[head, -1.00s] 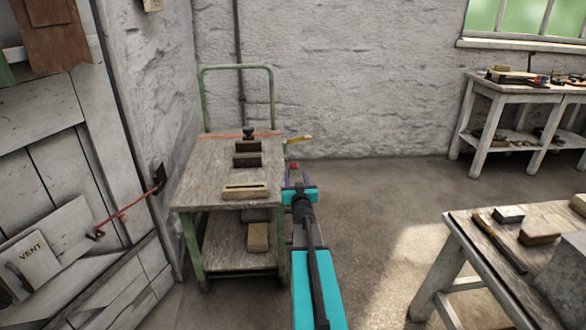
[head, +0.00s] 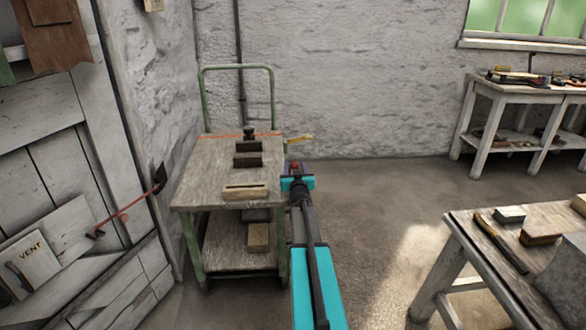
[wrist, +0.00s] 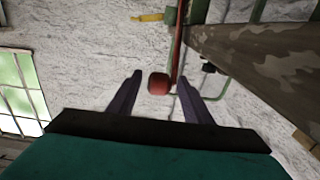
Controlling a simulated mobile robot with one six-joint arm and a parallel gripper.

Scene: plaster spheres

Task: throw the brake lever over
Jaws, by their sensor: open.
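The brake lever's red knob (wrist: 158,83) shows between my gripper's fingers in the wrist view, apart from both of them. A thin red rod (wrist: 178,45) runs up beside it along the trolley's side; how it joins the knob is unclear. In the head view the knob (head: 295,166) is a small red spot at the right side of the wooden-topped green trolley (head: 200,170). My gripper (head: 297,172) is open and empty, with its dark purple fingers either side of the knob in the wrist view (wrist: 160,78). My arm hides what lies below the knob.
A yellow handle (head: 300,139) sticks out from the trolley beyond the knob. Wooden blocks (head: 246,191) stand on the trolley top. A red lever (head: 125,215) is on the door at left. A bench (head: 470,225) stands at right, with clear floor between.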

